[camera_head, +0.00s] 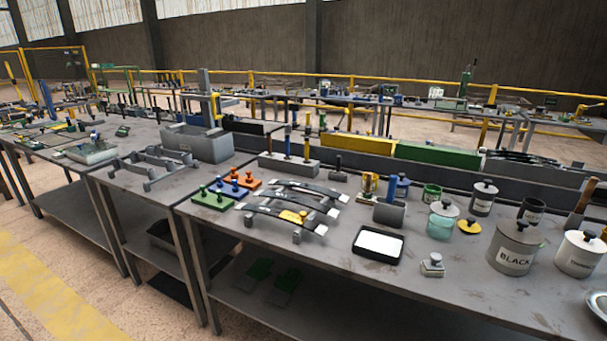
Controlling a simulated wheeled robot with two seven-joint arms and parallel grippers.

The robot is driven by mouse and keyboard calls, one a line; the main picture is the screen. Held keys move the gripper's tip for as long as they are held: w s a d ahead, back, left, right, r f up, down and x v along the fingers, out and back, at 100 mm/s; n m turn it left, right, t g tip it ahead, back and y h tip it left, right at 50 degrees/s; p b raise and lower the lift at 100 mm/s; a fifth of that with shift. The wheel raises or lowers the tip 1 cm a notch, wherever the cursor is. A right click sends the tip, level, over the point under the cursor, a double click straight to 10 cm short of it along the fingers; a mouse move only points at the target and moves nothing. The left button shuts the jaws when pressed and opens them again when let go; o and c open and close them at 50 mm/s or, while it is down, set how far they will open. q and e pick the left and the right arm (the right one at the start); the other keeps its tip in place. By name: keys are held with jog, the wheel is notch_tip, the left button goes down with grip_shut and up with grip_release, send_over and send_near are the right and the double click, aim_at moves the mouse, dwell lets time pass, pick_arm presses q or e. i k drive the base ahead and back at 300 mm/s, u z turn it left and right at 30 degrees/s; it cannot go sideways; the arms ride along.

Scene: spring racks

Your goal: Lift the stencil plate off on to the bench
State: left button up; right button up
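A small yellow piece with a raised knob (293,216) lies on the front one of several dark leaf springs; it looks like the stencil plate, but it is too small to read any cut-out. The springs (270,208) rest on grey rack supports (297,236) on the grey bench (330,280). Neither of my grippers is in view.
Right of the rack are a black tray with a white pad (379,245), a small knobbed block (432,265) and a pot labelled BLACK (515,248). Green (212,200) and orange (243,179) knobbed plates stand to its left. The bench front between tray and rack is bare.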

aim_at(302, 216)
jog(key=z, duration=0.7)
jog(key=i, duration=0.9)
jog(key=z, duration=0.2)
